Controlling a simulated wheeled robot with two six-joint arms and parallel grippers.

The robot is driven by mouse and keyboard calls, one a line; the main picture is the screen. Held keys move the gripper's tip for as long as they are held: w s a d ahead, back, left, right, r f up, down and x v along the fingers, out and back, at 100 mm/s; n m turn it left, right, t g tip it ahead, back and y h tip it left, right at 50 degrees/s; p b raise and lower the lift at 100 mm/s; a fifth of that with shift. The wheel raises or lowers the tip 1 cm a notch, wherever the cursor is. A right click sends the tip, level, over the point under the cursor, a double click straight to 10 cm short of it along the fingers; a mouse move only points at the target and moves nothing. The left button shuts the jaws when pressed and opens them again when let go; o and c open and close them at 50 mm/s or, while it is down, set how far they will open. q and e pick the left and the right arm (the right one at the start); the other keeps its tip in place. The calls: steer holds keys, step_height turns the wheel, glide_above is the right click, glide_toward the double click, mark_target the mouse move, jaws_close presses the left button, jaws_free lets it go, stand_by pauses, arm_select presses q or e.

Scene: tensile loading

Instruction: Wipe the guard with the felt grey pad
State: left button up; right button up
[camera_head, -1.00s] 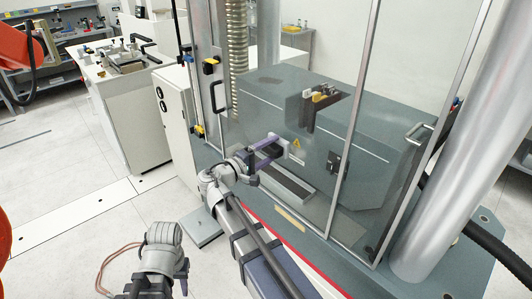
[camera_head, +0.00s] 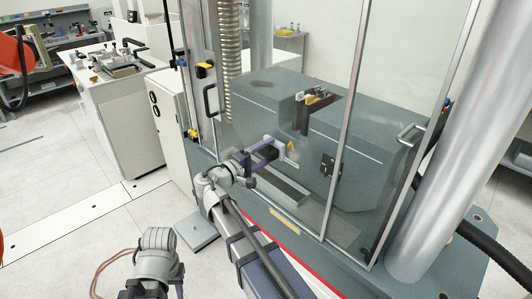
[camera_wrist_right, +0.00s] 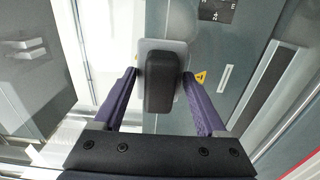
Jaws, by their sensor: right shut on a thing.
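The guard (camera_head: 315,190) is a clear, metal-framed screen in front of the grey testing machine. My right gripper (camera_head: 268,154) is in front of its left panel, shut on the felt grey pad (camera_head: 291,157). In the right wrist view, the pad's black grip (camera_wrist_right: 160,82) is between the purple fingers, with its pale grey plate (camera_wrist_right: 178,52) beyond, facing the guard. I cannot tell whether the pad touches the guard. A dark smudge (camera_head: 262,83) shows above; whether it is on the guard is unclear. My left gripper (camera_head: 181,283) is low at left, mostly hidden.
A thick silver column (camera_head: 440,140) stands at right. A white cabinet (camera_head: 175,125) stands left of the guard, with a white bench (camera_head: 115,110) behind it. The floor at left is clear.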

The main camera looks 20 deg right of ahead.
mark_target(281, 154)
steer(key=shift+x, duration=0.9)
steer(key=shift+s, duration=0.15)
steer(key=shift+s+d, duration=0.25)
steer(key=shift+s, duration=0.65)
steer(key=shift+s+d, duration=0.3)
steer(key=shift+s, duration=0.6)
steer(key=shift+s, duration=0.1)
steer(key=shift+s+d, duration=0.4)
steer(key=shift+s, duration=0.45)
steer(key=shift+s+d, duration=0.4)
steer(key=shift+s, duration=0.5)
steer(key=shift+s+d, duration=0.2)
steer(key=shift+s, duration=0.45)
steer(key=shift+s+d, duration=0.25)
steer(key=shift+s, duration=0.4)
steer(key=shift+s+d, duration=0.2)
steer(key=shift+s, duration=0.45)
